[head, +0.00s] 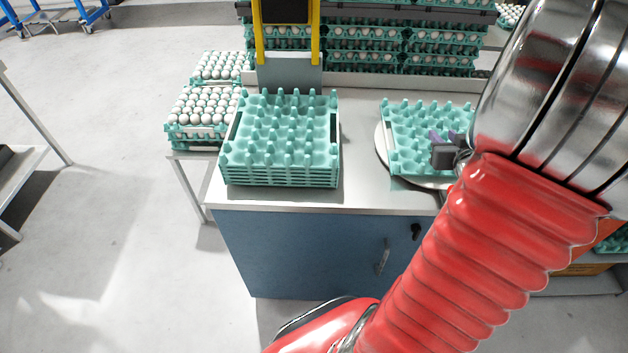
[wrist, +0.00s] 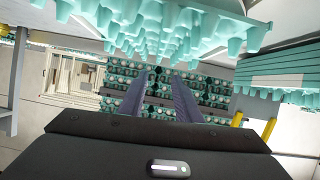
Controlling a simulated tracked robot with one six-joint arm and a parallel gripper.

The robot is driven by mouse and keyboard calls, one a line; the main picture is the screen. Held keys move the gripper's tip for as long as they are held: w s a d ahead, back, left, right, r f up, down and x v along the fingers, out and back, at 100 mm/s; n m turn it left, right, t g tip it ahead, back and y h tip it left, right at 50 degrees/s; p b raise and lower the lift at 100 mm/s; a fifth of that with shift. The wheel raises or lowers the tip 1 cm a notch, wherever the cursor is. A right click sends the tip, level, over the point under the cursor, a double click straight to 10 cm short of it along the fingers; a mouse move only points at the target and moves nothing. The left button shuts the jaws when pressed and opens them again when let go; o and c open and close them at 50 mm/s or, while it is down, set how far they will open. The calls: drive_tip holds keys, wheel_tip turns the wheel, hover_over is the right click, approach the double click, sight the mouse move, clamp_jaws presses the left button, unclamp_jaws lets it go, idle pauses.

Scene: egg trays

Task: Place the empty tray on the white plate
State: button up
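A single empty teal tray (head: 405,135) lies over the round white plate (head: 383,152) on the counter's right part. The plate's rim shows at the tray's left and front; I see no clear gap between them. The tray also shows along the top of the wrist view (wrist: 225,25). My gripper (head: 447,142) is at the tray's right side in the head view, just above its surface. In the wrist view its two purple fingers (wrist: 163,88) are apart with nothing between them. My arm hides the tray's right edge and part of the plate.
A stack of empty teal trays (head: 280,175) stands left on the counter (head: 365,195), also in the wrist view (wrist: 280,72). Egg-filled trays (head: 200,105) are farther left. A yellow-barred machine (head: 288,70) and tall egg stacks (head: 400,45) stand behind. Bare counter separates stack and plate.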

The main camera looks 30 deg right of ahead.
drive_tip(key=w+a+r+n+g+y, duration=0.1)
drive_tip(key=w+a+r+g, duration=0.2)
drive_tip(key=a, duration=0.6)
drive_tip(key=w+a+r+n, duration=0.1)
drive_tip(key=w+a+r, duration=0.3)
drive_tip(key=a, duration=0.5)
drive_tip(key=s+a+n+g+y, duration=0.1)
drive_tip(key=s+a, duration=0.3)
drive_tip(key=a, duration=0.4)
drive_tip(key=s+a+r+n+g+y, duration=0.1)
drive_tip(key=s+a+y, duration=0.2)
drive_tip(key=a, duration=0.5)
drive_tip(key=s+a+r+n+y, duration=0.1)
drive_tip(key=s+a, duration=0.3)
drive_tip(key=a, duration=0.5)
drive_tip(key=shift+s+n+g+y, duration=0.35)
drive_tip(key=shift+n+g+y, duration=0.05)
drive_tip(key=shift+y, duration=0.2)
